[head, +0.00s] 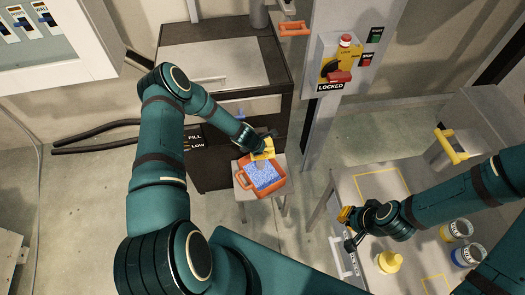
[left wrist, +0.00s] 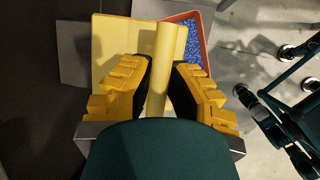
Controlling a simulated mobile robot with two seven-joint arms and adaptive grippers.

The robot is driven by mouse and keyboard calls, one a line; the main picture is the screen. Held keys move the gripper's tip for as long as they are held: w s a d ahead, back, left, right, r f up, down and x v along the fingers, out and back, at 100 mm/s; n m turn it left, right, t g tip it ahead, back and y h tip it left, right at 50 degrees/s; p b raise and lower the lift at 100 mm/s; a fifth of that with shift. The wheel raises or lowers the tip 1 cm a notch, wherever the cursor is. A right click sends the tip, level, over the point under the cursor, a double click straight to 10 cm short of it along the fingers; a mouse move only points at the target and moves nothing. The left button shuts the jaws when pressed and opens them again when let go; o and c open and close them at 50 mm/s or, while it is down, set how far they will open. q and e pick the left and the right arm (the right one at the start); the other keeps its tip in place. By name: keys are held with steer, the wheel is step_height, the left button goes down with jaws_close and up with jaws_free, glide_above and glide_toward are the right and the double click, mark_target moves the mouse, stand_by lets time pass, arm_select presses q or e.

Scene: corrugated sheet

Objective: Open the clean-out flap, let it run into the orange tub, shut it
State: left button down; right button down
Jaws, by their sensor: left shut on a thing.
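The yellow clean-out flap (head: 262,155) is low on the dark cabinet, and it shows large in the left wrist view (left wrist: 112,55). My left gripper (head: 264,143) is shut on the flap's yellow bar (left wrist: 166,50), which stands between its padded fingers. The orange tub (head: 270,192) sits on a small stand below the flap, with blue granules (head: 264,175) in it. Part of the tub (left wrist: 203,42) also shows beyond the flap in the left wrist view. My gripper hides part of the flap, so its exact angle is unclear. My right gripper (head: 350,228) is over the table, with nothing visible in it.
The dark cabinet (head: 275,60) carries FILL and LOW labels. A lockout box (head: 338,62) marked LOCKED is on the grey post. The right table (head: 372,165) holds a yellow-handled grey container (head: 450,150), a yellow object (head: 390,262) and two jars. Black hoses (head: 95,132) lie at left.

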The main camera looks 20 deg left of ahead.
arm_select(q)
steer(key=shift+w+r, duration=0.1)
steer(key=shift+w, duration=0.05)
steer(key=c, duration=0.9)
jaws_free()
steer(key=shift+a, duration=0.1)
steer(key=v, duration=1.2)
